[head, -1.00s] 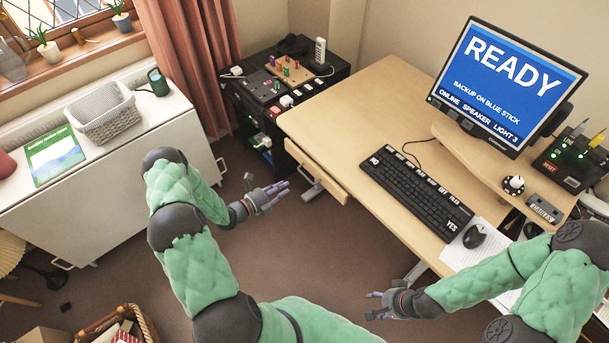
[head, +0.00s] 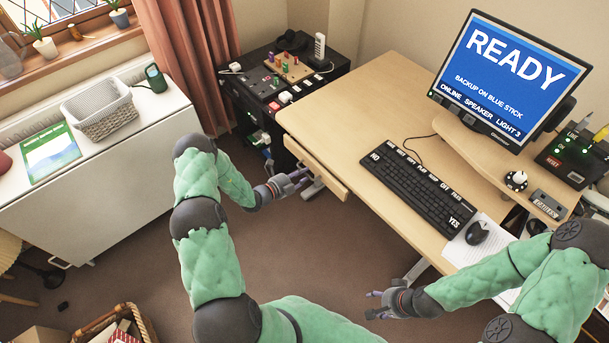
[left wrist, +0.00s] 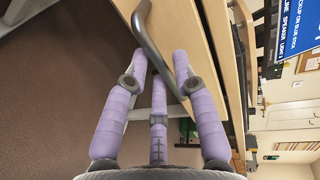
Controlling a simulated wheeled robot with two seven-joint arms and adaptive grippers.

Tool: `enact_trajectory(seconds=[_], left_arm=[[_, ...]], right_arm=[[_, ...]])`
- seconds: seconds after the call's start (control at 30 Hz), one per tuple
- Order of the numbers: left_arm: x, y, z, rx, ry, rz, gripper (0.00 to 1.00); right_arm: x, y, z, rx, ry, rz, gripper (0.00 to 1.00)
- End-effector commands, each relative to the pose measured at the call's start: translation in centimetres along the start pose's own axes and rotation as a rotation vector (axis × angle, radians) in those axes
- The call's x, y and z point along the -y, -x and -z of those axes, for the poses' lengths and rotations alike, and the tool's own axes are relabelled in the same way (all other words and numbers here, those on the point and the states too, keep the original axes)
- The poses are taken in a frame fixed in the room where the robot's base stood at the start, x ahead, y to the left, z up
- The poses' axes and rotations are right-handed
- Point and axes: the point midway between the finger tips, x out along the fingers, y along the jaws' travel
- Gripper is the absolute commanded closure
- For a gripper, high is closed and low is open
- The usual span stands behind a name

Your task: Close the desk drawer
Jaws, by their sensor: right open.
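The desk drawer (head: 325,178) has a pale wood front that stands out a little from under the left edge of the desk (head: 330,110). My left gripper (head: 303,180) is open, close in front of the drawer front. In the left wrist view, the spread purple fingers of my left gripper (left wrist: 160,62) are around a dark curved handle (left wrist: 152,38) on the drawer front (left wrist: 203,50). I cannot tell whether they touch it. My right gripper (head: 370,304) is open and empty, low in front of the desk.
A keyboard (head: 418,190), mouse (head: 477,233) and monitor (head: 508,82) stand on the desk. A black cabinet (head: 250,125) stands left of the drawer. A white side unit (head: 100,190) is at the left. The carpet between (head: 270,245) is clear.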

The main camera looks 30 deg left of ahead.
Motion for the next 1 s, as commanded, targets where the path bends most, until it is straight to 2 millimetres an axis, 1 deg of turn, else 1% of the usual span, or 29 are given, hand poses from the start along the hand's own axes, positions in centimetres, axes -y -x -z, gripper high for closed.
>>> enact_trajectory(seconds=[0.03,0.17,0.47,0.5,0.57,0.77,0.83,1.0], left_arm=[[-0.1,-0.5,0.1,-0.001,-0.001,0.000,0.73],[0.0,-1.2,0.0,-0.001,-0.001,0.001,0.73],[0.1,-1.3,0.0,0.000,-0.001,0.001,0.73],[0.1,-1.3,0.0,0.000,-0.001,0.001,0.84],[0.1,-1.3,0.0,0.000,-0.001,0.001,1.00],[0.1,-1.3,0.0,0.000,-0.001,0.000,1.00],[0.1,-1.7,0.0,-0.001,-0.002,0.001,1.00],[0.5,-4.1,0.0,-0.002,-0.003,0.001,1.00]], right_arm=[[-0.1,-0.2,0.0,0.000,0.000,0.000,0.46],[-0.1,-0.3,0.0,0.000,0.000,0.000,0.46],[-0.1,-0.3,0.0,0.000,0.000,0.000,0.46],[-0.1,-0.3,0.0,0.000,0.000,0.000,0.46],[-0.1,-0.3,0.0,0.000,0.000,0.000,0.46],[-0.1,-0.3,0.0,0.000,0.000,0.000,0.46],[-0.1,-0.4,0.0,0.000,0.000,0.000,0.46],[-0.3,-0.8,0.0,0.000,0.000,0.000,0.46]])
